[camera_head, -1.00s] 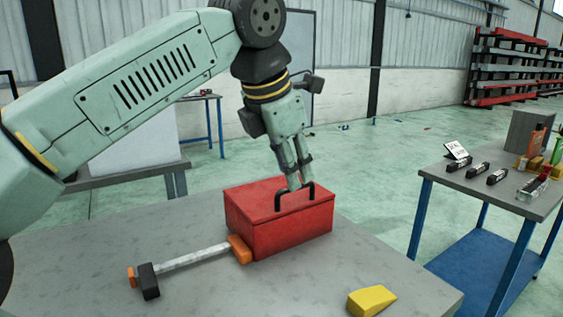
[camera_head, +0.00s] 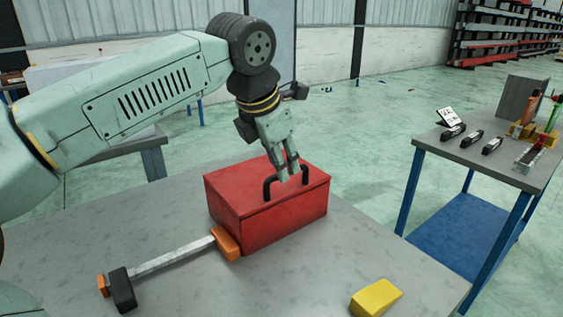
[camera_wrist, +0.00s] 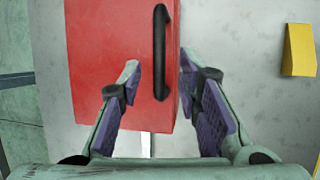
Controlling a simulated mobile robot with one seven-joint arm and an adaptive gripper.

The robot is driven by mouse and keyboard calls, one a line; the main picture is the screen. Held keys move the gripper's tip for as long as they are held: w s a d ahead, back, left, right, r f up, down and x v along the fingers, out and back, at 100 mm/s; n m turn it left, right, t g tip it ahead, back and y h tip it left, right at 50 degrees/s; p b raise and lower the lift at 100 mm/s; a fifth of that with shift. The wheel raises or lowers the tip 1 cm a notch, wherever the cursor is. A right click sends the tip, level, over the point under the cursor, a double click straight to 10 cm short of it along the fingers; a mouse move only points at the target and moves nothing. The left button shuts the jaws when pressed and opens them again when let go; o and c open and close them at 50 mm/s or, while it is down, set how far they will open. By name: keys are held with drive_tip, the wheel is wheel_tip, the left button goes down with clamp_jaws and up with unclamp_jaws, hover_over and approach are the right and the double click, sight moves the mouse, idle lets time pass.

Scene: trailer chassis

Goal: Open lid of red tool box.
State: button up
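The red tool box (camera_head: 268,217) stands on the grey table with its lid down. Its black handle (camera_head: 268,188) stands up from the lid. My gripper (camera_head: 291,178) points down at the handle, and its fingers overlap the handle in the head view. In the wrist view my gripper (camera_wrist: 159,73) is open, with purple-padded fingers apart. The black handle (camera_wrist: 160,45) appears between the fingertips, nearer the right one, and a gap shows on the left. I cannot tell whether either finger touches the handle. The red box (camera_wrist: 105,45) also shows in the wrist view.
A blue-legged side table (camera_head: 480,160) with small items stands at right.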

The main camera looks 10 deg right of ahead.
drive_tip(key=shift+x, duration=1.1)
clamp_jaws()
